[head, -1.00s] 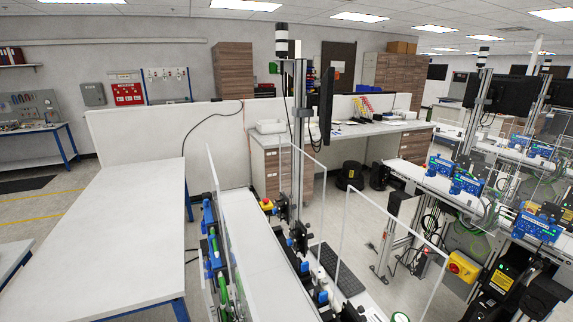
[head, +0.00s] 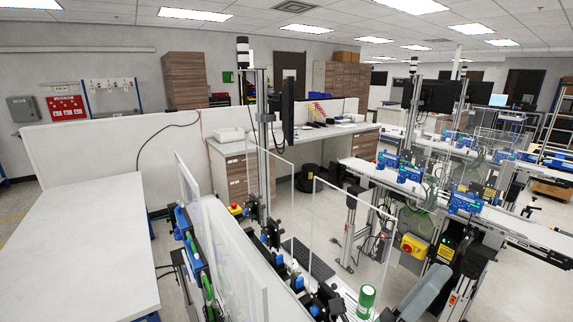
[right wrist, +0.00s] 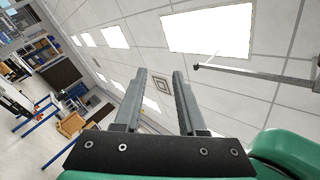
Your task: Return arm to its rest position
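My right gripper (right wrist: 161,80) is open in the right wrist view. Its two grey fingers stand apart with nothing between them, and they point up toward the ceiling. In the head view a grey part of my right gripper (head: 428,288) shows at the lower right, in front of the conveyor equipment. Its finger gap cannot be made out there. My left gripper is not in either view.
A white table (head: 85,240) stands at the left, bare on top. Clear panels (head: 330,230) rise beside the near conveyor. Another conveyor (head: 400,185) with blue fixtures runs at the right.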

